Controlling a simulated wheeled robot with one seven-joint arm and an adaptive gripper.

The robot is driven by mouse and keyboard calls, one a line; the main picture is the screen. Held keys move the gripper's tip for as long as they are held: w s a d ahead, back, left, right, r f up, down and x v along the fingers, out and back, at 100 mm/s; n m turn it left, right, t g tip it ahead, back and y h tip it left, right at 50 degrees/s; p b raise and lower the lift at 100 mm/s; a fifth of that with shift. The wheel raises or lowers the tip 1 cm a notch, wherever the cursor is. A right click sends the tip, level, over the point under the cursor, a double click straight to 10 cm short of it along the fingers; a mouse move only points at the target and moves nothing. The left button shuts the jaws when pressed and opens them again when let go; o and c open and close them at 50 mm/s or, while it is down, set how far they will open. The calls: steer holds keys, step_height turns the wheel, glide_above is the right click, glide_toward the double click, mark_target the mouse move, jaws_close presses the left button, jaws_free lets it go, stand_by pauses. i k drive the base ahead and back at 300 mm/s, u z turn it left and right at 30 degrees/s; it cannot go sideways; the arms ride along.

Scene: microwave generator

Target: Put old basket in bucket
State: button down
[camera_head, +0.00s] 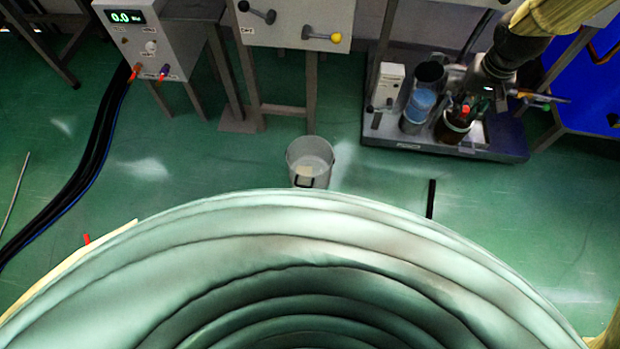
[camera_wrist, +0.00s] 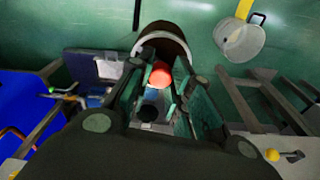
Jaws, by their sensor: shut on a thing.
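The grey bucket (camera_head: 308,165) stands on the green floor in the middle of the head view. It also shows at the upper right of the wrist view (camera_wrist: 240,44). A dark brown round container, which I take as the old basket (camera_head: 455,130), is at the upper right of the head view, with red and green items at its top. Its rim shows in the wrist view (camera_wrist: 163,30). My gripper (camera_head: 474,104) is shut on the basket, right of the bucket and apart from it. My fingers hide part of the basket. I cannot tell whether it is lifted.
A low platform (camera_head: 500,145) lies around the basket, with a blue-grey container (camera_head: 417,108) and a white box (camera_head: 388,84) nearby. A metal stand (camera_head: 240,118) is behind the bucket. Large green ribbed rings fill the foreground.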

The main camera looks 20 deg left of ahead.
mark_target(309, 173)
steer(key=k, duration=0.1)
steer(key=z, duration=2.2)
steer(key=i, duration=0.5)
steer(key=u, duration=3.7)
